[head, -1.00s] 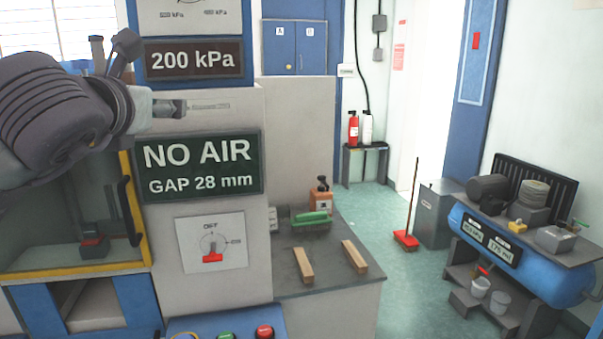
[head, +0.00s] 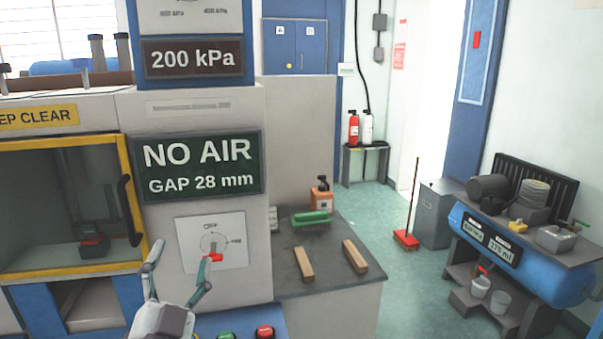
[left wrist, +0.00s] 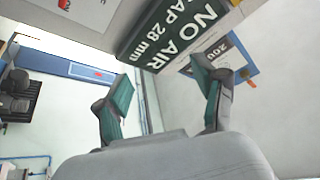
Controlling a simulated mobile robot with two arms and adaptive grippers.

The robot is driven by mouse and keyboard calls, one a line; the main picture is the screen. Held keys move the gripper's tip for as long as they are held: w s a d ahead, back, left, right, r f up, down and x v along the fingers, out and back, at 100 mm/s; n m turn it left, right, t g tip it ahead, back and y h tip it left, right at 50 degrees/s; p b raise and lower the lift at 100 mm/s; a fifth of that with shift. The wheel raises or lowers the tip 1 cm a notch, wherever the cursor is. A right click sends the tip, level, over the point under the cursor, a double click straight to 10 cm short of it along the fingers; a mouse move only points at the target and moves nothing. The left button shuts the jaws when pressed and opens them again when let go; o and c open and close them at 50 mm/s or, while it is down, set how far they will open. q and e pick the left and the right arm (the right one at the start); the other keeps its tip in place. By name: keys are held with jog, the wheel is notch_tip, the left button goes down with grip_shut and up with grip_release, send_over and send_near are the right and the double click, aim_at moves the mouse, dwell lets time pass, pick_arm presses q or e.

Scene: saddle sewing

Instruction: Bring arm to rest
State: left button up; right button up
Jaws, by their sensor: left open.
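My left gripper (head: 178,268) is at the bottom of the head view, in front of the machine's lower panel. Its two fingers point up and are spread, with nothing between them. One fingertip overlaps the red knob (head: 215,257) of the rotary switch in the picture; I cannot tell whether they touch. In the left wrist view the open fingers (left wrist: 165,90) show green inner pads and empty space between them. The dark sign reading NO AIR, GAP 28 mm (head: 199,166) is above the gripper. My right gripper is not in view.
Green and red push buttons (head: 264,332) are on a blue panel right of the gripper. A grey counter (head: 325,275) holds wooden blocks and a green-handled brush (head: 311,218). A yellow-framed window (head: 70,268) is on the left.

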pick_arm(q)
jog(key=s+a+f+n+g+y, duration=0.1)
jog(key=s+a+f+n+g, duration=0.2)
jog(key=f, duration=0.5)
jog(key=s+f+n+g+y, duration=0.15)
jog(key=f+g, duration=0.25)
jog(key=f, duration=0.4)
jog(key=s+a+f+n+g, duration=0.1)
jog(key=s+a+f+g, duration=0.2)
jog(key=f, duration=0.6)
jog(key=s+d+f+g+h, duration=0.35)
jog(key=s+f+g, duration=0.7)
jog(key=s, duration=0.65)
notch_tip(320, 180, down, 28)
jog(key=s+f, duration=0.1)
jog(key=s, duration=0.1)
jog(key=s+a+f+g+y, duration=0.1)
jog(key=s+a+f, duration=0.1)
jog(key=s+f, duration=1.2)
jog(key=shift+s+f, duration=0.3)
jog(key=shift+s, duration=0.8)
